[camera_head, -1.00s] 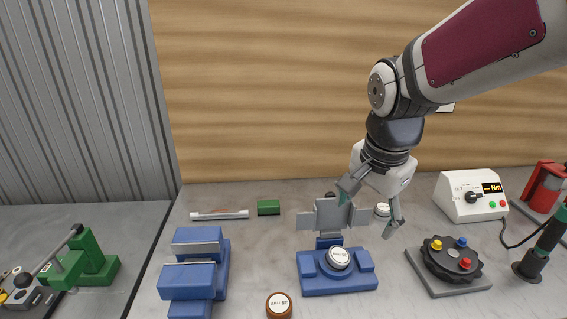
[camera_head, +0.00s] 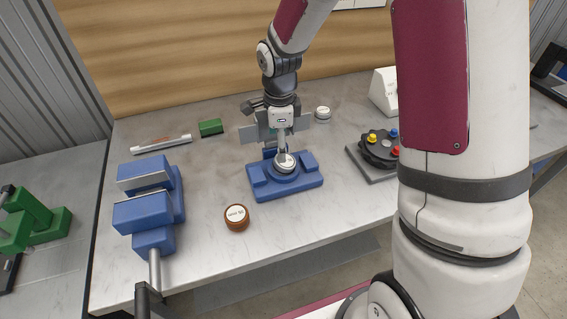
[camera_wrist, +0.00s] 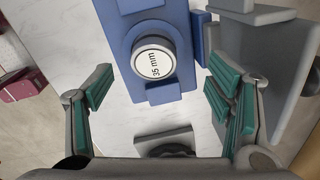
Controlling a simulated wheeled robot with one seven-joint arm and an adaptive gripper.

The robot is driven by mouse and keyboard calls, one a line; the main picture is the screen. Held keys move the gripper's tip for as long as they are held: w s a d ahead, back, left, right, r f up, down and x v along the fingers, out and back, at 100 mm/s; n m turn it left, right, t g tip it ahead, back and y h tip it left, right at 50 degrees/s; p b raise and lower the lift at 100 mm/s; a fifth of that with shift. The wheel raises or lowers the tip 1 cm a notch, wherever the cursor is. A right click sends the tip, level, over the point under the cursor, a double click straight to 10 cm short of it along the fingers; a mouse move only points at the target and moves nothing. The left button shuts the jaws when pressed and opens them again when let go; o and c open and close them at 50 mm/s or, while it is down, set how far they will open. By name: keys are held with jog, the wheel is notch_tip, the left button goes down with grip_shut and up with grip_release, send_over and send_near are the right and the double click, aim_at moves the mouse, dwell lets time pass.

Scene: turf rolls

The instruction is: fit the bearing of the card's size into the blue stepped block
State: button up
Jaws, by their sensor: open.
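The blue stepped block (camera_head: 300,187) stands mid-table, with a white-faced round bearing (camera_head: 286,162) at its round seat. In the wrist view the bearing's face (camera_wrist: 154,62) reads "35 mm", over the blue block (camera_wrist: 162,94). I cannot tell how deep it sits. My gripper (camera_head: 282,147) is above the block, partly hiding it. In the wrist view my gripper (camera_wrist: 158,70) is open, one finger each side of the bearing, not visibly touching it. A brown-rimmed disc (camera_head: 236,218) lies in front; a silver white-topped one (camera_head: 323,113) is behind right. No readable card shows.
A grey plate (camera_head: 248,134) stands behind the block. A blue vise (camera_head: 143,213) is left; a green block (camera_head: 210,128) and a clear tube (camera_head: 160,144) lie behind. A black knobbed dial on a grey base (camera_head: 354,157) is right. Bare table lies around the brown disc.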

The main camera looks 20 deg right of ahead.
aim_at(284, 165)
notch_tip(284, 165, down, 2)
jog(key=f, duration=0.1)
jog(key=f+p, duration=0.1)
jog(key=f, duration=0.2)
jog(key=shift+s+d+f, duration=0.25)
jog(key=shift+d, duration=0.05)
jog(key=shift+w+f, duration=0.1)
jog(key=shift+f, duration=0.2)
jog(key=c, duration=1.7)
jog(key=shift+o, duration=0.2)
jog(key=shift+r, duration=0.15)
